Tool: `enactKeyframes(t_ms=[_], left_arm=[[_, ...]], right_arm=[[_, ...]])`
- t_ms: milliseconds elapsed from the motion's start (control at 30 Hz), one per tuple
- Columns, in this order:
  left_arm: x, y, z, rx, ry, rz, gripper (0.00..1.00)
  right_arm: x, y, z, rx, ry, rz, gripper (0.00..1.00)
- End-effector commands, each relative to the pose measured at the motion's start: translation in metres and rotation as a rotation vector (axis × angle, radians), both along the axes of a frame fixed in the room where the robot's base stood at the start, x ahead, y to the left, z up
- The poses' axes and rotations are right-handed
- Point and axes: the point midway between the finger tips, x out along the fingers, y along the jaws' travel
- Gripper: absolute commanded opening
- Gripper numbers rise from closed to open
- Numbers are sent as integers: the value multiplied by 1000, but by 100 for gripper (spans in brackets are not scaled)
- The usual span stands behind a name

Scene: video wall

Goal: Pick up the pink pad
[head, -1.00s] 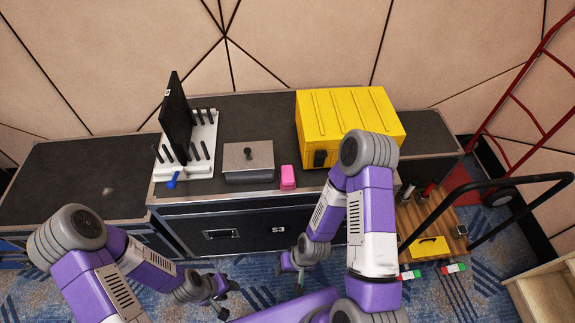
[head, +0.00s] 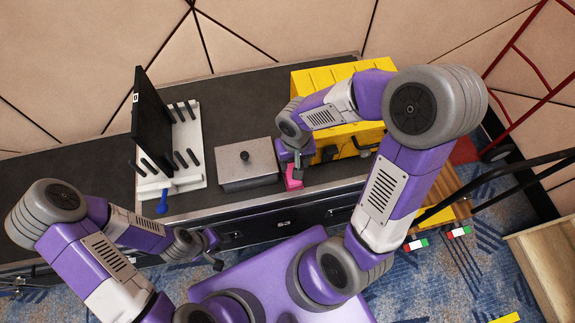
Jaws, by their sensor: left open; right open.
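The pink pad (head: 293,178) lies on the dark case top near its front edge, just right of a grey lidded box. My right gripper (head: 293,166) is over the pad with its fingers down at it and hides part of it. The jaws are open; whether they touch the pad I cannot tell. My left gripper (head: 214,250) is open and empty, low in front of the case, well away from the pad.
The grey box (head: 247,166) with a black knob stands close left of the pad. A white rack (head: 183,150) with a black panel stands further left. A yellow case (head: 345,142) stands close behind and right. The case top (head: 70,190) is bare at far left.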

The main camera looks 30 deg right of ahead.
Motion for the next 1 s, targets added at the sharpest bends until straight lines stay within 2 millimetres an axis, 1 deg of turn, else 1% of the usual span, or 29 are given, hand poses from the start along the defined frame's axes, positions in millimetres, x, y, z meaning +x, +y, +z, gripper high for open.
enactKeyframes(t_ms=[200, 367, 633, 733, 900, 967, 1000], left_arm=[[0, 0, -10, 0, -1, 0, 43], [0, 0, -15, 0, 0, 0, 43], [1, 0, -32, 0, -1, 0, 43], [1, 0, -34, 0, -1, 0, 43], [1, 0, -32, 0, -1, 0, 43], [1, 0, -32, 0, -1, 0, 43], [1, 0, -32, 0, -1, 0, 43]], right_arm=[[-1, 0, -22, 1, 4, 2, 54], [0, 1, -34, 1, 3, 2, 54], [0, 0, -74, 2, 4, 3, 54], [0, 0, -78, 2, 3, 1, 54], [0, 0, -76, 2, 1, 1, 54], [0, 1, -76, 2, 1, 1, 45], [0, 1, -76, 2, 1, 1, 39]])
